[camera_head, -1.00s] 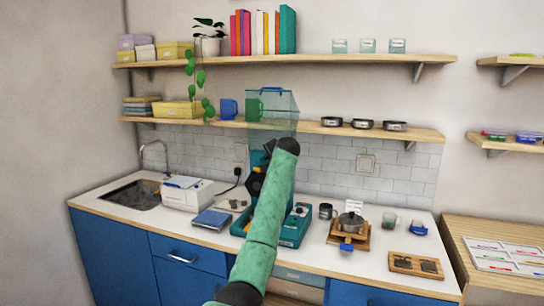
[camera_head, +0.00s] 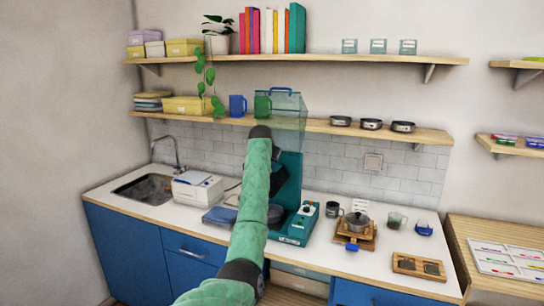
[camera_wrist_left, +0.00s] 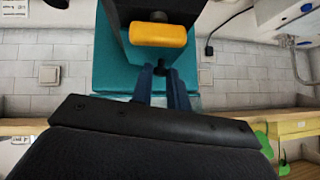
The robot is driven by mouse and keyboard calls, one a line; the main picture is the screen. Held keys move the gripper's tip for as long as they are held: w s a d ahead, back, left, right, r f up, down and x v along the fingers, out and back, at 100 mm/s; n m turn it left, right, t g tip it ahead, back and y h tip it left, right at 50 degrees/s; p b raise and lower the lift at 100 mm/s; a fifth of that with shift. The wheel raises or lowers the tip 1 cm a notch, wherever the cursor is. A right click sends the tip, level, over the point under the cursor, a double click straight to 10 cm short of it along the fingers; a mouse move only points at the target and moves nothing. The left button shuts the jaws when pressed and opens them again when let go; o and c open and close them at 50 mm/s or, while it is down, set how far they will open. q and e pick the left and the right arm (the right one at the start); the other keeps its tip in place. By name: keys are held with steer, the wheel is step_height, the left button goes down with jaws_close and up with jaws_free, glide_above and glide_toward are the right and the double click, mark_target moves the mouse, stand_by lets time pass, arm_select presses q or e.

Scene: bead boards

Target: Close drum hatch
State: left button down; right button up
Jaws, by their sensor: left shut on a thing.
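A teal machine (camera_head: 287,185) stands on the counter behind my left arm. Its upright back and the right of its base show, with a dark part beside my arm; no hatch can be clearly told apart. In the left wrist view, which looks upside down, the machine's teal body (camera_wrist_left: 110,75) and a black part with a yellow block (camera_wrist_left: 158,34) lie just beyond my left gripper (camera_wrist_left: 162,86). Its blue fingers are shut on a small dark piece (camera_wrist_left: 160,70), perhaps a handle. In the head view my arm hides this gripper. My right gripper is not in view.
A clear, blue-handled box (camera_head: 287,104) shows at the lower shelf (camera_head: 330,128), above the machine. A printer-like white box (camera_head: 197,188) and sink (camera_head: 146,189) are left. A pot (camera_head: 357,221) on a wooden stand, mugs and a wooden tray (camera_head: 418,266) are right.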

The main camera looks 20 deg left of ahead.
arm_select(q)
steer(key=shift+a+f+n+h+p, duration=0.35)
steer(key=shift+f+n+h, duration=0.05)
steer(key=shift+h, duration=0.4)
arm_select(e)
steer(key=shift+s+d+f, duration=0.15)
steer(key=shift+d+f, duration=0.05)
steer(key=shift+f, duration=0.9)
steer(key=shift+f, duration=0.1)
arm_select(q)
steer(key=c, duration=1.4)
jaws_free()
steer(key=shift+f, duration=0.1)
steer(key=shift+o, duration=0.2)
